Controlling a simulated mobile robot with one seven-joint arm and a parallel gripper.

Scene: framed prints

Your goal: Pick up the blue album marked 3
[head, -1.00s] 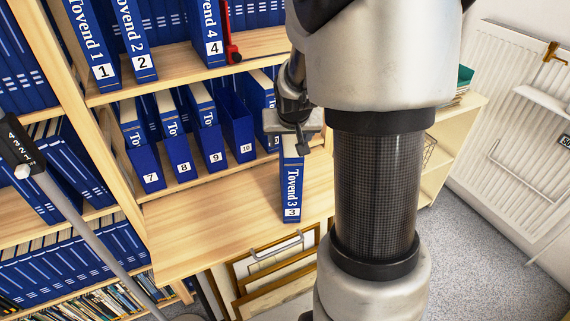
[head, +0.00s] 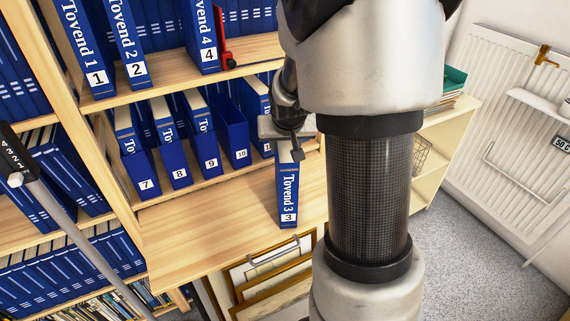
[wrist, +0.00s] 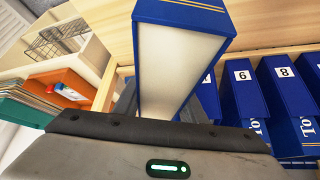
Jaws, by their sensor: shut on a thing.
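The blue album marked 3 (head: 288,192) stands upright at the wooden shelf board, its spine reading "Tovend 3" facing the head camera. My gripper (head: 298,139) is at its top and shut on it. In the wrist view the album (wrist: 185,62) rises from between the jaws, with its pale page side and blue cover showing. The fingertips are mostly hidden there behind the gripper body. Whether the album's bottom touches the board cannot be told for sure.
Albums marked 7 to 10 (head: 180,174) stand on the shelf behind. Albums 1, 2 and 4 (head: 208,55) are on the shelf above, beside a red object (head: 226,52). The board (head: 215,208) left of album 3 is bare. Framed prints (head: 270,285) lean below.

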